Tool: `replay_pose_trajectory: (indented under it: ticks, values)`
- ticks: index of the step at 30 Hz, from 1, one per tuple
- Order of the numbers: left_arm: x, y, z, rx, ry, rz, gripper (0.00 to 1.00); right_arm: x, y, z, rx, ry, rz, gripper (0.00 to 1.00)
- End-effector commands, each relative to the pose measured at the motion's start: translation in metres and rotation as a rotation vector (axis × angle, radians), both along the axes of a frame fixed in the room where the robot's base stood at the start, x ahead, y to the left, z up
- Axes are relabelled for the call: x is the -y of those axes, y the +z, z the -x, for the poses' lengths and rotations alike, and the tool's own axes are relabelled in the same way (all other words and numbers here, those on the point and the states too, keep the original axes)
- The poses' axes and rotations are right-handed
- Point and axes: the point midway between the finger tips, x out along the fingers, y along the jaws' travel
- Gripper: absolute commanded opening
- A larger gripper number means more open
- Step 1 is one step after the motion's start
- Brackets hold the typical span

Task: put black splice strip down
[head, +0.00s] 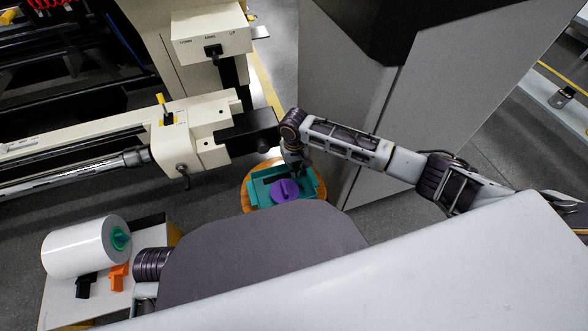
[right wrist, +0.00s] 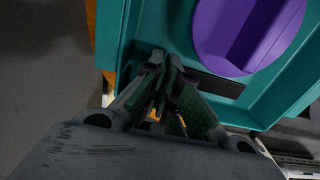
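A teal tray (head: 257,189) stands on a round wooden top and holds a purple round piece (head: 285,191). In the right wrist view the tray (right wrist: 180,25) and the purple piece (right wrist: 225,35) fill the upper right. A black strip (right wrist: 217,84) lies along the tray's inner side, running right from my fingertips. My right gripper (head: 297,172) reaches down at the tray's far side. In the right wrist view its fingertips (right wrist: 166,62) are close together at the strip's left end and appear shut on it; they hide that end. My left gripper is not in view.
A cream machine with a long roller (head: 75,172) stands at left. A large grey panel (head: 345,130) rises just right of the tray. At lower left a stand holds a white roll (head: 80,248), a black piece (head: 86,286) and an orange piece (head: 118,277).

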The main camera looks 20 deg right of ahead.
Motion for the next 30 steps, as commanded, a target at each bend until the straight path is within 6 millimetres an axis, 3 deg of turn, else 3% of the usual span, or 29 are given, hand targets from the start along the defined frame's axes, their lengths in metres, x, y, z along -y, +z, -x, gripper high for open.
replay_pose_trajectory:
  ticks: [14,20,30]
  values:
    - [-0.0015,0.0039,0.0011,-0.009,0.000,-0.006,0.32,-0.0002,-0.0017,-0.0001,0.000,0.000,0.000,0.00]
    - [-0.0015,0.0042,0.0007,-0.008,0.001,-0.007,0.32,-0.0001,-0.0019,-0.0002,0.000,0.000,0.000,0.27]
    - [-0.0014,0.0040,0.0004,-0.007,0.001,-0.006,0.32,0.0001,-0.0018,-0.0001,0.000,0.000,0.000,0.27]
